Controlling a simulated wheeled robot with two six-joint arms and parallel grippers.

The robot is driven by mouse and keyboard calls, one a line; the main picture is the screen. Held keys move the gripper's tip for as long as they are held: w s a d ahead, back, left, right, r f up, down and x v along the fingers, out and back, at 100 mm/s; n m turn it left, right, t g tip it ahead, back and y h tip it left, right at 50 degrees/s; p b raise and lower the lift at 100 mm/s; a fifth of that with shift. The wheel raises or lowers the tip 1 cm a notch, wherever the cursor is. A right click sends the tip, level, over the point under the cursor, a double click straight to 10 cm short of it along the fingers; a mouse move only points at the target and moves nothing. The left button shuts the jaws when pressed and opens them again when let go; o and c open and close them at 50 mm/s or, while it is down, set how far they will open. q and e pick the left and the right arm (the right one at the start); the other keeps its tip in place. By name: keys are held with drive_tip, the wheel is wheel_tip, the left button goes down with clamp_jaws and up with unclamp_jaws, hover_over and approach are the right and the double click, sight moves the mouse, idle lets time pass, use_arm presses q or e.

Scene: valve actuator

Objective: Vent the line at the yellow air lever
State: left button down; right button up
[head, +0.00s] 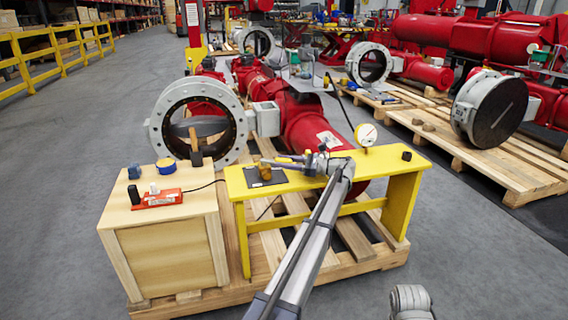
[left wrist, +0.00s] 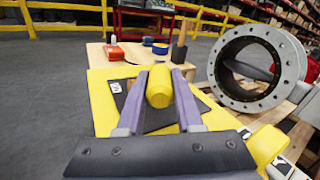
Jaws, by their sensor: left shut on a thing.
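The yellow air lever (left wrist: 160,88) shows in the left wrist view as a rounded yellow body between my left gripper's two fingers (left wrist: 161,78), over a dark plate (left wrist: 131,97). In the head view my left gripper (head: 283,160) reaches leftward over the yellow bench (head: 235,182), shut on the lever. A small brass-yellow piece (head: 264,171) shows at its fingertips above the dark plate. The fingers hide the lever's sides, and its lower end is hard to make out.
A round gauge (head: 366,134) stands behind the bench. A wooden crate (head: 165,245) at left carries a red block (head: 157,199), a blue-yellow tape roll (head: 166,165) and small items. A large grey flanged ring (head: 157,128) and red actuator (head: 312,125) stand behind. Floor at left is clear.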

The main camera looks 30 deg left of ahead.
use_arm(q)
drive_tip(key=c, duration=0.6)
unclamp_jaws()
drive_tip(key=shift+o, duration=0.2)
drive_tip(key=shift+v, duration=3.9)
drive_tip(key=shift+c, duration=0.2)
